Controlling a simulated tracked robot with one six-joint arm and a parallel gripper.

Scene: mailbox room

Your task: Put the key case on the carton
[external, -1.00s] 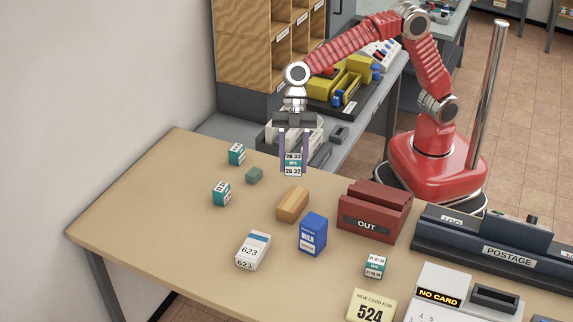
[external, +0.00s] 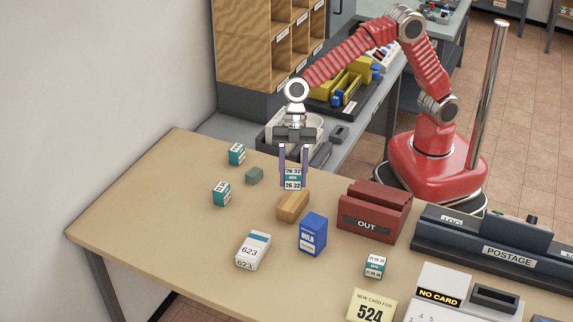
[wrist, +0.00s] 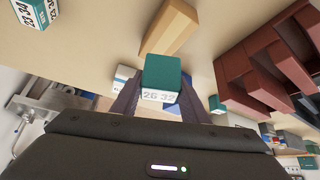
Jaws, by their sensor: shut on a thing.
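My gripper (external: 294,184) is shut on a teal and white box marked "26 32" (external: 292,177). In the wrist view the box (wrist: 161,72) shows its teal face and white numbered side between the fingers. In the external view it is just behind a tan block (external: 292,207), close to it; I cannot tell whether they touch. No label reads "key case" or "carton", so I cannot tell for sure which things these are.
A white "623" box (external: 253,251), a blue box (external: 313,234), a red "OUT" tray (external: 374,212) and a small box (external: 375,267) stand nearer. The table's left part is bare.

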